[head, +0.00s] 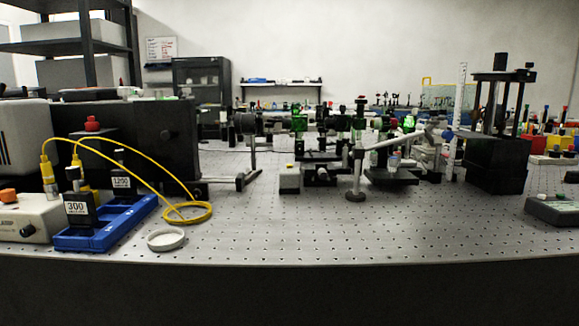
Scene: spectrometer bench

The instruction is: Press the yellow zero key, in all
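Neither of my grippers is in view.
The perforated bench top (330,228) is clear along the front middle. A blue tray (98,233) with blocks marked 300 and 1200, a yellow cable (188,213) and a white ring dish (166,240) lie at left. A post with an angled arm (357,178) stands centrally.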

